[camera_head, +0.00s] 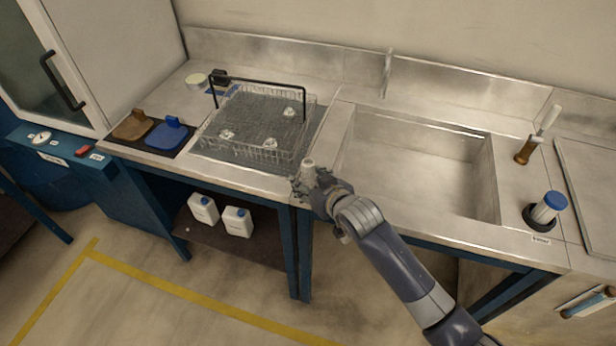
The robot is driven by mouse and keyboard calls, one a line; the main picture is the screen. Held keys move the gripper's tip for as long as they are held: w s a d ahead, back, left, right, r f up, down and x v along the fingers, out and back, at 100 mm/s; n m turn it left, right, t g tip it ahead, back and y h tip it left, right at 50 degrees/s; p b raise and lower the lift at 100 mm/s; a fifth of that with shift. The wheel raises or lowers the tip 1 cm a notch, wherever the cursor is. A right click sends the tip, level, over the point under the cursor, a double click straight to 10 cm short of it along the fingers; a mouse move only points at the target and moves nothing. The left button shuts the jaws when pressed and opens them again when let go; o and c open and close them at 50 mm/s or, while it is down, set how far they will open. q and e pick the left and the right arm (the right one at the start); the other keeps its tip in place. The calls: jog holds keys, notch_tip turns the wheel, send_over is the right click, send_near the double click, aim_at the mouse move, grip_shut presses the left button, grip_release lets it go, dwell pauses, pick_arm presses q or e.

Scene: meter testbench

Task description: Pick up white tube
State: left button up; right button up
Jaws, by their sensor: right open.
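A white tube with a blue cap (545,209) stands tilted in a dark round holder (531,222) on the counter at the right, beyond the sink. My right gripper (304,178) is open at the counter's front edge, below the wire basket and left of the sink. It is far to the left of the capped tube and apart from it. A short pale upright piece shows at the fingers; I cannot tell whether it is a finger or a separate object. My left gripper is out of view.
A wire basket (309,112) with a black handle sits on a grey mat. The empty sink (420,160) lies right of it. A brown-based brush (524,151) stands behind the tube. Brown and blue items (166,134) lie at left. White jugs (238,222) stand below.

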jog(key=shift+w+a+f, duration=0.2)
jog(key=shift+w+f, duration=0.1)
jog(key=shift+w, duration=0.1)
jog(key=shift+c, duration=0.5)
grip_shut()
jog(key=shift+r, duration=0.15)
